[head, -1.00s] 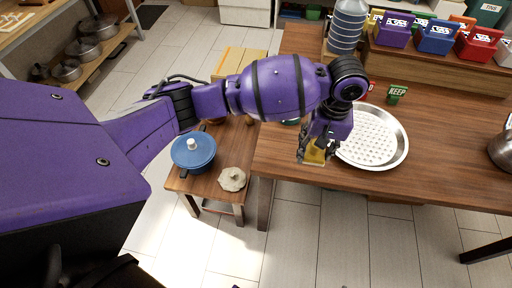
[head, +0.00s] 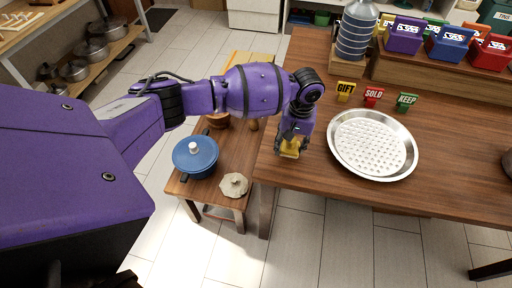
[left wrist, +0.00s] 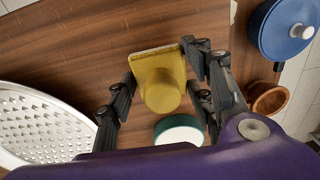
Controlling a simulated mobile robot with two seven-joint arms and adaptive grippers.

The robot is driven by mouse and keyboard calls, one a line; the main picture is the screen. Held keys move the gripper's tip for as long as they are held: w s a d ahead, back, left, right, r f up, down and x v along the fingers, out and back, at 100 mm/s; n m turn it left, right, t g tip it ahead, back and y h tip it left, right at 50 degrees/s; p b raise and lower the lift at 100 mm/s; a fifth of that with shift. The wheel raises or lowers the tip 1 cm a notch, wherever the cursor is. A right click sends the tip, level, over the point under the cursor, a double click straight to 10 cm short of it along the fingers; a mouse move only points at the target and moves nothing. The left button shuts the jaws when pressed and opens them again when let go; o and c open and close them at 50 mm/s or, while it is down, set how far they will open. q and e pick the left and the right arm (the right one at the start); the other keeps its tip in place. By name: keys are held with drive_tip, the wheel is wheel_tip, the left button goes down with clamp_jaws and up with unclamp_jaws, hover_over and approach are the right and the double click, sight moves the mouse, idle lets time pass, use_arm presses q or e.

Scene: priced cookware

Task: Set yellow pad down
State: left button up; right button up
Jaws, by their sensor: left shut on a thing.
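The yellow pad (head: 290,148) is a small yellow piece with a flat plate and a rounded knob. My left gripper (head: 292,143) is shut on it, near the left end of the wooden table (head: 455,165). In the left wrist view the pad (left wrist: 160,90) sits between the finger pairs of the gripper (left wrist: 160,68). I cannot tell whether the pad touches the tabletop. A round green and white thing (left wrist: 179,131) lies close to the pad in that view. My right gripper is not in view.
A round perforated metal tray (head: 372,145) lies right of the gripper. GIFT (head: 345,91), SOLD (head: 373,97) and KEEP (head: 405,102) signs stand behind it. A lower side table holds a blue pot (head: 195,155), a pale lid (head: 234,185) and a wooden bowl (head: 218,121).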

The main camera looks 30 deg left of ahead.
use_arm(q)
drive_tip(key=shift+d+f, duration=0.1)
drive_tip(key=shift+f, duration=0.85)
drive_tip(key=shift+r, duration=0.1)
drive_tip(key=shift+f, duration=0.25)
drive_tip(key=o, duration=1.2)
drive_tip(key=shift+o, duration=0.2)
drive_tip(key=shift+r, duration=0.2)
